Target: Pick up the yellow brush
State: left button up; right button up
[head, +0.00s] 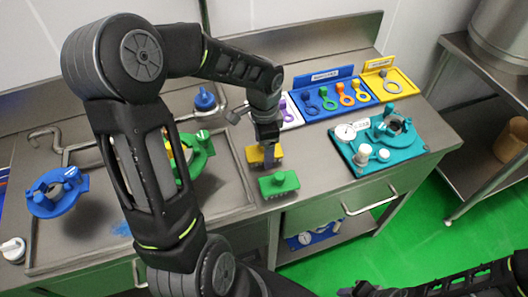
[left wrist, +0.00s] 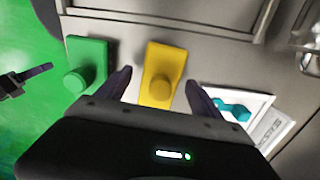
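The yellow brush (head: 253,155) lies on the steel counter beside the sink, partly hidden by my left gripper (head: 266,146) in the head view. In the left wrist view the yellow brush (left wrist: 161,72), a block with a round knob, shows between the two spread fingers of my left gripper (left wrist: 160,90). The fingers are apart from it, one on each side. A green brush (head: 279,184) lies nearer the counter's front edge; it also shows in the left wrist view (left wrist: 87,62). My right gripper (head: 358,290) is low at the bottom edge of the head view, away from the counter; its opening is unclear.
The sink (head: 95,240) with blue and green valve parts is at left. A blue tool tray (head: 322,84), a yellow tray (head: 386,78) and a teal tray (head: 372,160) with parts stand at right. A white tray (left wrist: 258,110) lies near the brush.

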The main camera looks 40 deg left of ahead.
pick_arm(q)
jog(key=c, duration=1.5)
jog(key=shift+o, duration=0.2)
jog(key=shift+r, duration=0.1)
notch_tip(320, 180, up, 10)
jog(key=shift+f+b, duration=0.1)
jog(key=shift+b, duration=0.4)
jog(key=o, duration=0.9)
jog(key=shift+c, duration=0.2)
jog(key=shift+w, duration=0.1)
jog(key=c, duration=0.6)
